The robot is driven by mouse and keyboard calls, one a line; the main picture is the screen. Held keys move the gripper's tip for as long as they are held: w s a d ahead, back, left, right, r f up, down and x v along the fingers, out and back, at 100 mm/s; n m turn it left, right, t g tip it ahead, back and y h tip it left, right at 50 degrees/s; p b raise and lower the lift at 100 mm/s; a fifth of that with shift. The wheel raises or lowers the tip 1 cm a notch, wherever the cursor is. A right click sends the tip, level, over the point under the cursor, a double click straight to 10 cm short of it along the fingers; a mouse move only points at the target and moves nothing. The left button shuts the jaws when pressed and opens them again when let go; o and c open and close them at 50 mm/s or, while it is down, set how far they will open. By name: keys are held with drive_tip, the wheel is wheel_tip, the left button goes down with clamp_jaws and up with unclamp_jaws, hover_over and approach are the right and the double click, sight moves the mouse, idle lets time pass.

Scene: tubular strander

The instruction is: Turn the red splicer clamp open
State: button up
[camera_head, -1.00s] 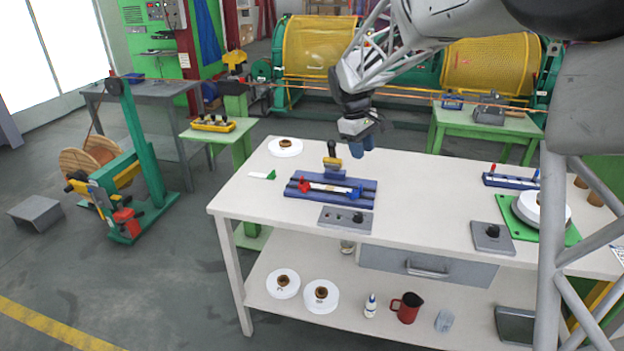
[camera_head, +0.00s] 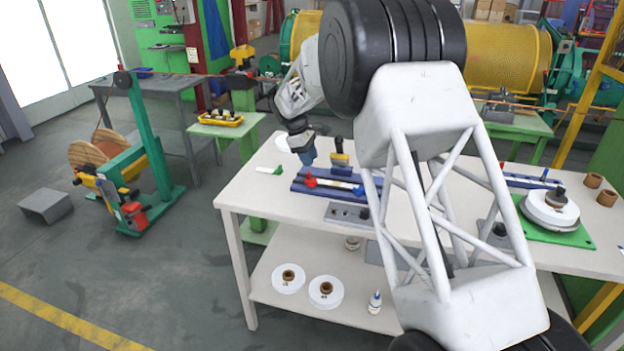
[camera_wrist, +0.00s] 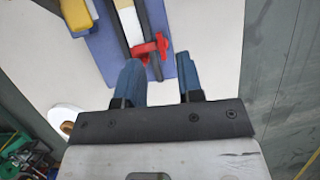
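The red splicer clamp (camera_head: 311,182) sits at the left end of the blue splicer (camera_head: 331,184) on the white bench. In the wrist view the red clamp (camera_wrist: 150,47) shows as a cross-shaped knob just beyond my fingertips, on the end of the blue base (camera_wrist: 108,52). My gripper (camera_head: 308,160) hangs above and behind the red clamp, apart from it. The blue clamp (camera_head: 358,190) at the splicer's other end is partly covered by my arm.
A yellow-topped press handle (camera_head: 340,158) stands behind the splicer. A grey plate with knobs (camera_head: 346,213) lies in front of it. A small green-and-white item (camera_head: 270,170) lies to its left. A white spool (camera_head: 284,144) stands at the back left. The bench's front left is clear.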

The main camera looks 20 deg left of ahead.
sight(312, 180)
drive_tip(key=shift+w+a+f+n, duration=0.2)
drive_tip(key=shift+a+f, duration=0.25)
drive_tip(key=shift+a, duration=0.15)
drive_tip(key=shift+w+a+f+n, duration=0.2)
drive_tip(key=shift+a+f, duration=0.2)
drive_tip(key=shift+a, duration=0.15)
drive_tip(key=shift+d+f, duration=0.1)
drive_tip(key=shift+f, duration=0.05)
drive_tip(key=shift+x, duration=3.8)
drive_tip(key=shift+d, duration=0.1)
clamp_jaws()
